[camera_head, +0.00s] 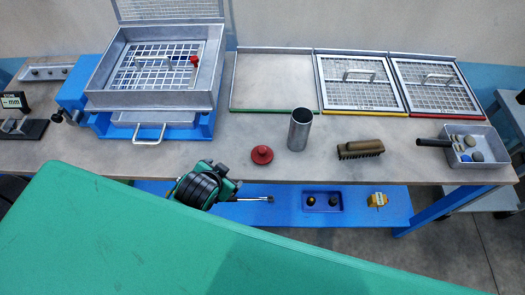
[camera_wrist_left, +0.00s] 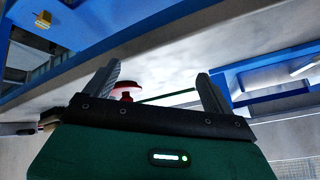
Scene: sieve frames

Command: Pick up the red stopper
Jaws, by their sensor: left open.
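The red stopper (camera_head: 262,155), a round disc with a small knob, sits on the bench top near its front edge, left of a metal cylinder. My left gripper (camera_head: 208,184) is in front of the bench edge, lower left of the stopper, and its fingers are hard to make out there. In the left wrist view my left gripper (camera_wrist_left: 158,72) is open, with its fingers apart and nothing held. The stopper (camera_wrist_left: 127,88) shows beyond the fingers, between them and closer to the left one. The gripper body partly hides its lower side. My right gripper is not in view.
A metal cylinder (camera_head: 299,130) stands just right of the stopper. A brush (camera_head: 360,149) and a tray of small pieces (camera_head: 488,168) lie farther right. A box with a mesh sieve (camera_head: 152,100) stands at the back left. Sieve frames (camera_head: 276,110) line the back. Bench left of the stopper is clear.

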